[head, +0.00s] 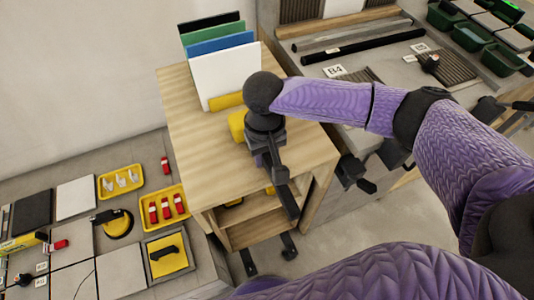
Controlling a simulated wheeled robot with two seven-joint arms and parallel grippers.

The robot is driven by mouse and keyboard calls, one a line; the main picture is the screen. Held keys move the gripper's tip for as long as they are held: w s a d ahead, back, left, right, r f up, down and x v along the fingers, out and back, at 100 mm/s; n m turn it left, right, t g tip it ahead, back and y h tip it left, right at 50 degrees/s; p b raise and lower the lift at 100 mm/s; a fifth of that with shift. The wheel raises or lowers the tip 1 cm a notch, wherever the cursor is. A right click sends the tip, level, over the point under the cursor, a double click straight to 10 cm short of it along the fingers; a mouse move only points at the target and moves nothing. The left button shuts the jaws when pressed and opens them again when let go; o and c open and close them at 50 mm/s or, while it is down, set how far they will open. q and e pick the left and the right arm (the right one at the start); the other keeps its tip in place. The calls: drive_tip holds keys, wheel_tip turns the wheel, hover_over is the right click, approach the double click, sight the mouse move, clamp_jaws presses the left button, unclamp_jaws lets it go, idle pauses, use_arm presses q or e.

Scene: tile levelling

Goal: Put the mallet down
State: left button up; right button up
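My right gripper (283,192) reaches in from the right, over the front part of the wooden cabinet's top (195,128). It points down toward the cabinet's front edge. Its dark fingers overlap, so I cannot tell whether they are open or shut, or whether they hold anything. A yellow piece (236,124) shows just left of my dark wrist, partly hidden by it. I cannot tell whether it belongs to a mallet. No mallet can be made out clearly. My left gripper is not in view.
A rack of upright panels, white (226,78) in front, stands at the cabinet's back. The tiled surface (120,268) at left holds yellow trays (121,181) and a suction-cup-like tool (116,222). A bench with dark bars (365,46) and green bins (472,37) is at right.

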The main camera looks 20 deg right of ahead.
wheel_tip(320, 180, up, 12)
drive_tip(key=p, duration=0.5)
drive_tip(key=shift+w, duration=0.45)
drive_tip(key=shift+r, duration=0.1)
